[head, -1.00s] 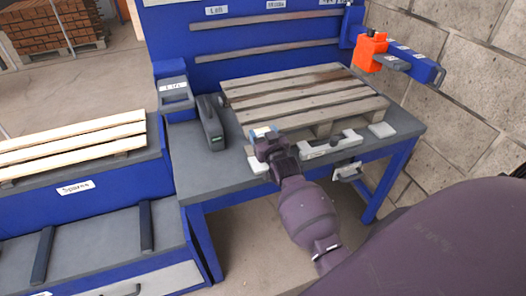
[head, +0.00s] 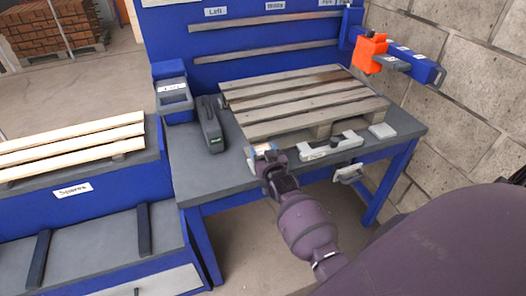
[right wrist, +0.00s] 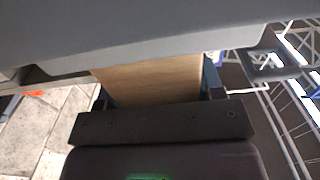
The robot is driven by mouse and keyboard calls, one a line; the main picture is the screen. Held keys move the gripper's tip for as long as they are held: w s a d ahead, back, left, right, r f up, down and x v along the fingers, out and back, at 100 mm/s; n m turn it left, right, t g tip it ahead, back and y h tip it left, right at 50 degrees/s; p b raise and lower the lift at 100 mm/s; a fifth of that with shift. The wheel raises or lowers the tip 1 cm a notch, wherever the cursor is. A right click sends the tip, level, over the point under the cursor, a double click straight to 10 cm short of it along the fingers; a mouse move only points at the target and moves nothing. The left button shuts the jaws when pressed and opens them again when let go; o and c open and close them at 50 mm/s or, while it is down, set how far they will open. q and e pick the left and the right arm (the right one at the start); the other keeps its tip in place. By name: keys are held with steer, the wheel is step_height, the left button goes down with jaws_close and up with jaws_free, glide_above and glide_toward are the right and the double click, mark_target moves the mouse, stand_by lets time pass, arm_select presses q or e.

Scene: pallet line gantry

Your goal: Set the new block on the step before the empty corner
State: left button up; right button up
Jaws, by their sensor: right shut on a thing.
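My right gripper (head: 264,150) is shut on a pale wooden block, at the bench's front edge by the pallet's front left corner. The block (right wrist: 150,82) shows plainly between the fingers in the right wrist view; in the head view the hand mostly hides it. The grey, weathered pallet (head: 300,100) lies on the bench. A whitish step (head: 253,164) at its front left corner is partly hidden behind my gripper. I cannot tell whether the block touches it. My left gripper is not in view.
The grey bench top (head: 225,165) also carries a white clamp-like fitting (head: 330,146), a pale pad (head: 382,131) and a dark grey tool (head: 211,124). An orange device (head: 370,53) hangs from a blue arm at right. A spares rack (head: 75,190) stands at left.

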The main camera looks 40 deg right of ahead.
steer(key=o, duration=0.9)
steer(key=shift+o, duration=0.2)
steer(key=shift+r, duration=0.1)
steer(key=s+a+f+n+g+y, duration=0.1)
steer(key=s+a+f+g, duration=0.1)
steer(key=s, duration=0.8)
steer(key=s+a+f+n+g+y, duration=0.1)
steer(key=s+a, duration=0.4)
steer(key=s, duration=0.5)
steer(key=s+a+f+n+g+y, duration=0.1)
steer(key=s+a+f+g+y, duration=0.1)
steer(key=s+f, duration=0.3)
steer(key=s+a+g+p, duration=0.1)
steer(key=s, duration=0.3)
steer(key=shift+s+a+n, duration=0.2)
steer(key=shift+s+n, duration=0.2)
steer(key=shift+f, duration=0.1)
